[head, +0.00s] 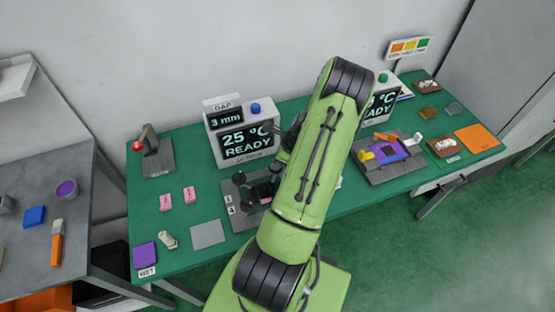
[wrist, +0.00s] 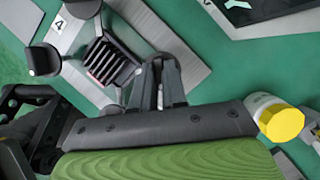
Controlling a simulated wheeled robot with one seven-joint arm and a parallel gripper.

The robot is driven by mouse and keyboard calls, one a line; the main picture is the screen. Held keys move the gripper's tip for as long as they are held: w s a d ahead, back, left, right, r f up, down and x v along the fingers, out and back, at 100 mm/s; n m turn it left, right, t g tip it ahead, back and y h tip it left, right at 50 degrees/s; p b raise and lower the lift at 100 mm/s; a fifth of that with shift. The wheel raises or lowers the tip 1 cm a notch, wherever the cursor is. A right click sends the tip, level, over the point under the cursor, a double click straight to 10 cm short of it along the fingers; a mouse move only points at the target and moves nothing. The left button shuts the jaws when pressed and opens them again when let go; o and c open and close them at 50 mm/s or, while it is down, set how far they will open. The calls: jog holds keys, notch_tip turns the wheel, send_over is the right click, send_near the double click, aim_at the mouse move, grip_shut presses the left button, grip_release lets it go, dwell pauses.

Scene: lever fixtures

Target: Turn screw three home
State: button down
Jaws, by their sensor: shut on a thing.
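The screw fixture is a grey plate (head: 240,218) on the green table, left of my arm, with number labels on its left edge. Black knobs (head: 239,179) stand on it, and a dark ribbed block with pink between the ribs (wrist: 106,62) sits in its middle. In the wrist view a label 4 (wrist: 58,23) lies beside a black knob (wrist: 42,59), with another knob (wrist: 82,6) at the top edge. My gripper (wrist: 160,64) is right of the ribbed block, its fingers closed on a small part, probably a screw head, mostly hidden by them. Screw three cannot be told apart surely.
A display (head: 246,142) reading 25 °C READY stands behind the fixture, with a 3 mm gap sign (head: 224,120) on top. Pink blocks (head: 189,194), a grey square (head: 208,234) and a red-knobbed lever (head: 150,145) are to the left. A purple-and-yellow fixture (head: 385,153) is at right.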

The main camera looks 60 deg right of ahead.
jog(key=shift+m+h, duration=0.3)
jog(key=shift+m, duration=0.5)
jog(key=c, duration=1.2)
grip_release()
jog(key=shift+o, duration=0.2)
jog(key=shift+r, duration=0.1)
jog(key=p+v, duration=0.1)
jog(key=v, duration=1.4)
jog(key=shift+s+r+p, duration=0.25)
jog(key=shift+p, duration=0.05)
